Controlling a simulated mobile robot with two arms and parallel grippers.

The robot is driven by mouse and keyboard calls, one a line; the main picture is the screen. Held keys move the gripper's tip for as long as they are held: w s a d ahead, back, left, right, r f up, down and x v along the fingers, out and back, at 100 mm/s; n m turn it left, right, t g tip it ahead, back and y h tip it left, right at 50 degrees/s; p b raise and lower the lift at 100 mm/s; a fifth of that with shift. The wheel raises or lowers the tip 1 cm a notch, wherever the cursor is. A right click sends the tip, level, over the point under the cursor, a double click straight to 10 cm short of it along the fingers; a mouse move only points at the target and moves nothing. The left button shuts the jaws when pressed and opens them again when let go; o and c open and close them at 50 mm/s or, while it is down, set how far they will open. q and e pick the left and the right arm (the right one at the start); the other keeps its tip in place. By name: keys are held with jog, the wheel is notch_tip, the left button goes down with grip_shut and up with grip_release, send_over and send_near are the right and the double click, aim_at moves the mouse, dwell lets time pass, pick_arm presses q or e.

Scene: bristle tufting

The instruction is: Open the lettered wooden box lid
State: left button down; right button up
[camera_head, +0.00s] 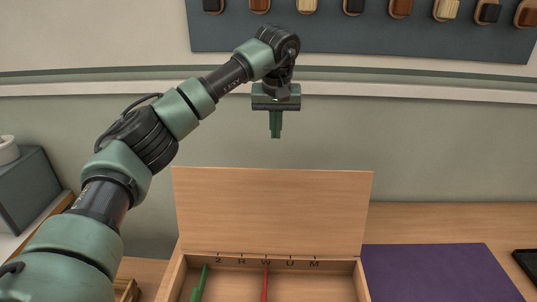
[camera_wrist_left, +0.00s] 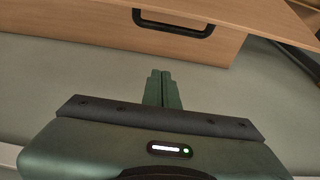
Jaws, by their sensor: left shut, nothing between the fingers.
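The wooden box (camera_head: 363,281) stands on the table at the bottom centre of the head view. Its lid (camera_head: 272,208) is up, standing about upright along the box's back edge. Dark letters run along the strip below the lid; I read "2 R W U M". My left gripper (camera_head: 275,136) hangs above the lid, pointing down, apart from it, with its fingers shut and empty. In the left wrist view the shut fingers (camera_wrist_left: 162,75) point toward a wooden panel with a dark handle (camera_wrist_left: 173,24). My right gripper is in neither view.
Inside the box lie a green item (camera_head: 200,283) and a thin red item (camera_head: 265,284). A purple mat (camera_head: 440,272) lies right of the box, with a dark object (camera_head: 527,262) beyond it. A grey block (camera_head: 30,190) stands at left. A dark board (camera_head: 350,32) with brush-like pieces hangs on the wall.

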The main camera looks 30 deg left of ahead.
pick_arm(q)
notch_tip(320, 180, down, 9)
jog(key=s+p, duration=0.1)
jog(key=p, duration=0.3)
jog(key=shift+d+f+p, duration=0.15)
jog(key=shift+d+p, duration=0.15)
jog(key=shift+p, duration=0.05)
